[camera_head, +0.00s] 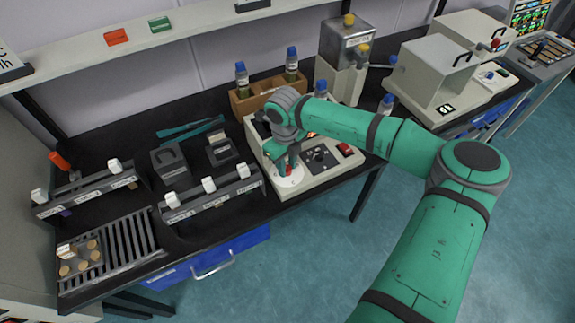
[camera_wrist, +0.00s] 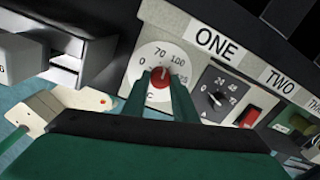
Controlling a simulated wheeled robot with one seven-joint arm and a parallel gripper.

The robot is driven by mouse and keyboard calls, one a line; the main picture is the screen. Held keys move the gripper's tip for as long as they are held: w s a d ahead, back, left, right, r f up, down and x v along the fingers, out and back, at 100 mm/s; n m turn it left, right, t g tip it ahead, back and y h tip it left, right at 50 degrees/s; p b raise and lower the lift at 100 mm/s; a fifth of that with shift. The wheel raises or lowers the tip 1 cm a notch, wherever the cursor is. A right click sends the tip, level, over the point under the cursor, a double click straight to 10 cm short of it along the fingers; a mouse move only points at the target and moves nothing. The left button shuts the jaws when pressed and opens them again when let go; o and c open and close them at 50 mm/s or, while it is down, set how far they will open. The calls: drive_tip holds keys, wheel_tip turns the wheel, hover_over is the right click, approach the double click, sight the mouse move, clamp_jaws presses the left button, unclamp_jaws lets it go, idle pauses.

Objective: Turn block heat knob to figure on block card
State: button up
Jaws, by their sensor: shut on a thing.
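In the wrist view, a red knob (camera_wrist: 160,77) sits at the centre of a round white dial with printed figures, among them 0, 70 and 100, and a C. My gripper (camera_wrist: 161,82) has its two green fingers shut on this knob, one on each side. In the head view my gripper (camera_head: 287,163) reaches down to the front left of the pale instrument (camera_head: 320,172), and the knob is mostly hidden there. Which figure the knob points at is not clear. I cannot pick out a readable block card.
Right of the dial are a black knob (camera_wrist: 217,99) on a dark scale and a red switch (camera_wrist: 250,117). Labels ONE (camera_wrist: 215,42) and TWO (camera_wrist: 282,82) stand above. A rack (camera_head: 212,196) is close on the left; a wooden bottle holder (camera_head: 243,104) stands behind.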

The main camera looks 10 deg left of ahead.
drive_tip(key=m, duration=0.5)
drive_tip(key=shift+m, duration=0.3)
idle(0.4)
drive_tip(key=o, duration=1)
drive_tip(key=shift+o, duration=0.2)
wheel_tip(320, 180, up, 11)
drive_tip(key=shift+a, duration=0.25)
drive_tip(key=shift+s+f, duration=0.1)
drive_tip(key=shift+f, duration=0.05)
